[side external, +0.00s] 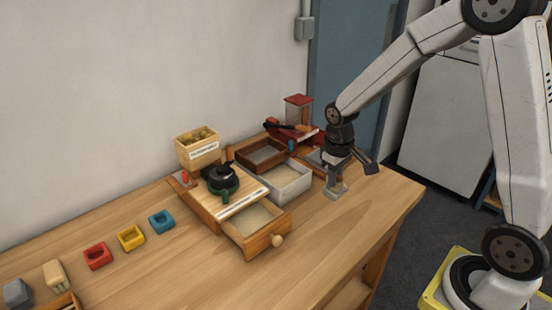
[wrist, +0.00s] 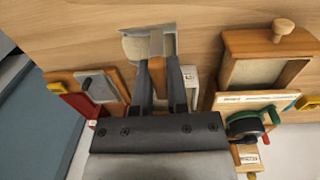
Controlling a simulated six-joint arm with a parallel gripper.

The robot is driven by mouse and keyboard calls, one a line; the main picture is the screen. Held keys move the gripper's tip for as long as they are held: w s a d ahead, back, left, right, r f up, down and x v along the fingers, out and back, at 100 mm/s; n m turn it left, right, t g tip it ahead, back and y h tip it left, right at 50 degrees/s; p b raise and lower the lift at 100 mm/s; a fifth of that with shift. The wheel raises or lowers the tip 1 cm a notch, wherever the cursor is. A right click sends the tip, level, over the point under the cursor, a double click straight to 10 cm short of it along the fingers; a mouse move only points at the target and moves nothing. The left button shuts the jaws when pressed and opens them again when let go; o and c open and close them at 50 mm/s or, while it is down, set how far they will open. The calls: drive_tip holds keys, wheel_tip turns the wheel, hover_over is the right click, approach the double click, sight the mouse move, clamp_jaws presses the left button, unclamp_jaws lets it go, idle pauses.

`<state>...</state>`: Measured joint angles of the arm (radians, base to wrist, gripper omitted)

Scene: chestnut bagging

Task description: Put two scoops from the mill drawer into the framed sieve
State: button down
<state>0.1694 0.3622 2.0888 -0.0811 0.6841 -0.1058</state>
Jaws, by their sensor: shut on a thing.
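My gripper (wrist: 158,88) is shut on the wooden handle (wrist: 157,72) of a grey metal scoop. The scoop (side external: 335,189) is held right of the pale box, low near the table; I cannot tell if it touches. In the wrist view the scoop's pan (wrist: 166,38) has a pale patch in it, seemingly meal. The mill drawer (side external: 274,239) is pulled out towards the front and holds pale meal; it also shows in the wrist view (wrist: 265,43). A brown wooden frame with a grey inside, seemingly the framed sieve (side external: 243,157), lies behind the pale box.
The pale box (side external: 289,187) stands between the drawer and my gripper. The mill (side external: 221,181) has a dark top and green handle. A crate (side external: 198,154) of chestnuts and a red-topped device (side external: 298,101) stand behind. Coloured blocks (side external: 131,238) line the left. The front right table is clear.

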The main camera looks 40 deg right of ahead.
drive_tip(key=s+r, duration=0.3)
drive_tip(key=s, duration=0.1)
drive_tip(key=shift+s+r+y, duration=0.3)
drive_tip(key=shift+s+r, duration=0.05)
drive_tip(key=shift+s, duration=0.05)
drive_tip(key=shift+d, duration=0.1)
drive_tip(key=w+d+f, duration=0.2)
drive_tip(key=w+f, duration=0.7)
drive_tip(key=w, duration=0.4)
drive_tip(key=shift+w+d+f, duration=0.15)
drive_tip(key=shift+w+f, duration=0.05)
drive_tip(key=shift+w+f, duration=0.25)
drive_tip(key=shift+f, duration=1.55)
drive_tip(key=shift+f, duration=0.15)
